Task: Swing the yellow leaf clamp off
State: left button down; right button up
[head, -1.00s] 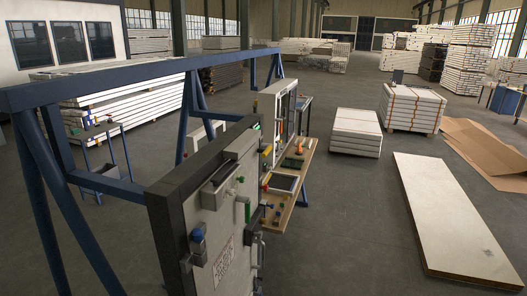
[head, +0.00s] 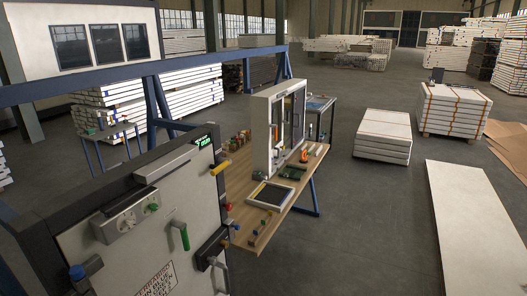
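A yellow handle (head: 220,170) sticks out at the upper right edge of the grey door panel (head: 110,245) in the head view. It looks like the yellow leaf clamp, though it is small and its mounting is hard to make out. It points to the right, just below a lit green sign (head: 203,142). On the panel are a green lever (head: 184,237), a blue knob (head: 77,272) and a grey box with dials (head: 127,217). The panel's lower part is cut off by the picture edge. Neither of my grippers is in view.
A wooden table (head: 272,222) right of the panel carries a white frame (head: 274,130), a dark tray (head: 270,195) and small parts. A blue beam (head: 100,83) crosses behind the panel. White stacks (head: 384,138) stand further back. Grey floor (head: 360,230) is open to the right.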

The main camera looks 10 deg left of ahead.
aim_at(225, 162)
jog(key=i+l, duration=0.15)
jog(key=i, duration=0.35)
jog(key=i+l, duration=0.1)
jog(key=i, duration=0.4)
jog(key=i+l+u, duration=0.1)
jog(key=i, duration=0.4)
